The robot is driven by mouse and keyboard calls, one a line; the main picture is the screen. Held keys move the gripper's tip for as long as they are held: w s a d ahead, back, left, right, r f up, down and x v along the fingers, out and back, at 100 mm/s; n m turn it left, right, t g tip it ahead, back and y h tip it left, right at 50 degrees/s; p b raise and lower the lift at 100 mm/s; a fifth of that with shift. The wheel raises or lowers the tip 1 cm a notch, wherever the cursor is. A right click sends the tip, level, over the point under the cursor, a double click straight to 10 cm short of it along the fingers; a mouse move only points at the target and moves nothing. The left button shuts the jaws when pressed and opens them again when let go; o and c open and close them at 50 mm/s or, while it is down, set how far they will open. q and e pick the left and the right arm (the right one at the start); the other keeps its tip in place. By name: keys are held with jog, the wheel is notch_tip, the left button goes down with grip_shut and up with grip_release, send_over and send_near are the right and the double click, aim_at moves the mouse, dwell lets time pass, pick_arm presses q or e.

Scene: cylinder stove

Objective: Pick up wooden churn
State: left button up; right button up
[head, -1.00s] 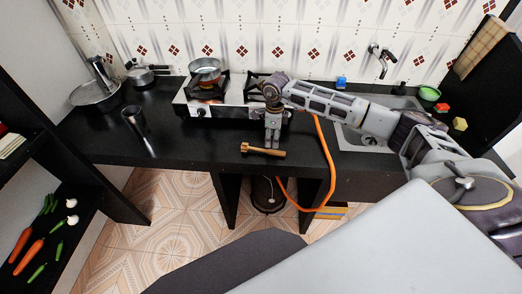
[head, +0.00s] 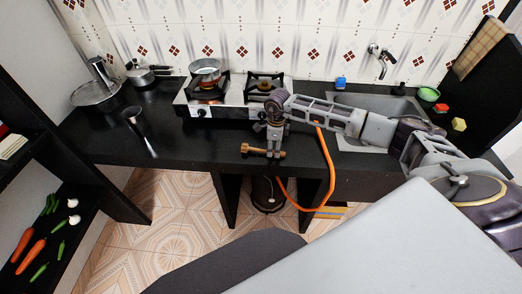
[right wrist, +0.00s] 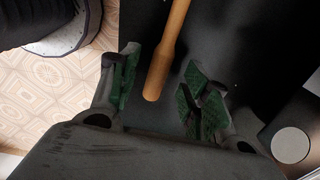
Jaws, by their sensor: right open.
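The wooden churn (head: 250,149) lies on the black counter near its front edge, its notched head to the left. My right gripper (head: 274,150) points down over the churn's handle in the head view and hides part of it. In the right wrist view the churn's handle (right wrist: 165,62) runs in from the top, and its rounded end lies between the two green-padded fingers of the open right gripper (right wrist: 160,90). I cannot tell that either finger touches it. My left gripper is not in view.
A gas stove (head: 228,112) with a pot (head: 205,70) stands behind. An orange hose (head: 329,165) hangs over the counter edge right of the gripper. A metal cup (head: 133,117) stands left on the counter (head: 190,148). The sink (head: 375,105) is at the right.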

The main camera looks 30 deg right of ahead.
jog(key=shift+f, duration=1.2)
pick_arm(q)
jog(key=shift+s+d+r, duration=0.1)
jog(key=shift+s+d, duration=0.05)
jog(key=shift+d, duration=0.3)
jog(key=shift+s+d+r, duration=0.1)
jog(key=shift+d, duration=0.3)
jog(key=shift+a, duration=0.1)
